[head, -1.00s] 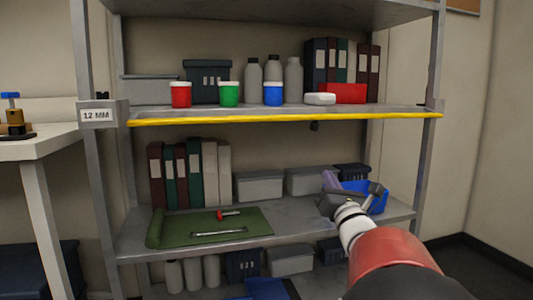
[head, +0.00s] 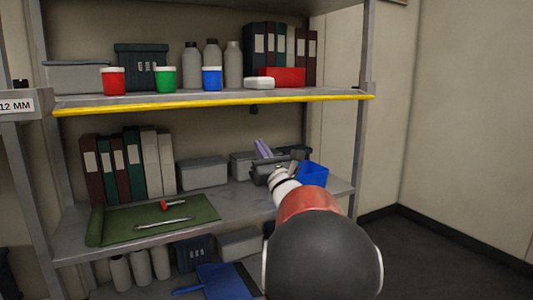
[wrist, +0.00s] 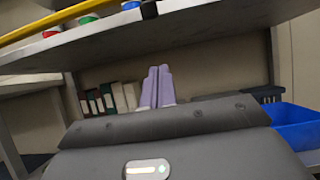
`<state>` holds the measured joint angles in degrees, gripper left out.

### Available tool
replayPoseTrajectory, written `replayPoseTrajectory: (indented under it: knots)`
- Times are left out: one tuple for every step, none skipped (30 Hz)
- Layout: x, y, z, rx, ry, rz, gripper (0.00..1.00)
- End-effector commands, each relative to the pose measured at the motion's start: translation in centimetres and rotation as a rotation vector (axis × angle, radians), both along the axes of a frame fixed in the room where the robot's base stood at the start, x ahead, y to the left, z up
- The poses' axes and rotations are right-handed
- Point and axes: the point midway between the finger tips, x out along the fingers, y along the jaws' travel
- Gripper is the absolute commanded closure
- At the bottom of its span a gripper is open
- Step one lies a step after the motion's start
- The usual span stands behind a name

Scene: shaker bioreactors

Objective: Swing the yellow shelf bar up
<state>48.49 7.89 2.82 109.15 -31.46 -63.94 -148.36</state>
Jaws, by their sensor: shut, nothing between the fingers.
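The yellow shelf bar (head: 215,104) runs along the front edge of the upper shelf in the head view, lying level at shelf height. It also shows in the wrist view (wrist: 70,20) at the top left, slanting. My gripper (head: 262,148) is below the bar and to the right of its middle, over the right part of the middle shelf. In the wrist view its two lilac fingers (wrist: 157,86) are together, with nothing between them. The gripper is apart from the bar.
Red (head: 113,81), green (head: 165,79) and blue (head: 212,78) jars stand behind the bar, with a white box (head: 258,83) and a red box (head: 283,77). A blue bin (head: 313,175) is beside my gripper. A green mat (head: 150,218) with tools lies left. Shelf posts (head: 360,130) bound the sides.

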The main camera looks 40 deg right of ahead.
Motion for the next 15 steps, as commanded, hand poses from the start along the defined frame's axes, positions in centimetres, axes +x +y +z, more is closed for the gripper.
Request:
replayPoseTrajectory:
  knots:
    - [1.0, -0.3, 0.8, 0.0, -0.001, 0.002, 1.0]
    - [1.6, -0.4, 1.1, 0.0, 0.0, 0.001, 1.0]
    - [2.3, -0.6, 1.5, 0.001, -0.001, 0.002, 1.0]
    - [2.8, -0.7, 1.8, 0.001, 0.0, 0.002, 1.0]
    - [3.3, -0.8, 2.1, 0.0, 0.0, 0.001, 1.0]
    - [4.0, -1.0, 2.4, 0.0, -0.001, 0.001, 1.0]
    - [3.8, -1.0, 3.1, -0.001, -0.003, -0.001, 1.0]
    - [3.5, -0.9, 3.7, -0.002, -0.003, -0.002, 1.0]
    - [3.3, -0.8, 4.3, -0.002, -0.003, -0.002, 1.0]
    - [3.2, -0.8, 4.6, -0.001, -0.002, -0.003, 1.0]
    - [3.1, -0.8, 4.9, -0.001, -0.001, -0.003, 1.0]
    - [3.0, -0.8, 5.2, 0.0, -0.001, -0.001, 1.0]
    - [3.0, -0.7, 5.4, 0.0, -0.001, -0.001, 1.0]
    - [2.9, -0.7, 5.6, 0.0, -0.001, 0.0, 1.0]
    - [2.8, -0.7, 5.8, 0.0, -0.001, 0.0, 1.0]
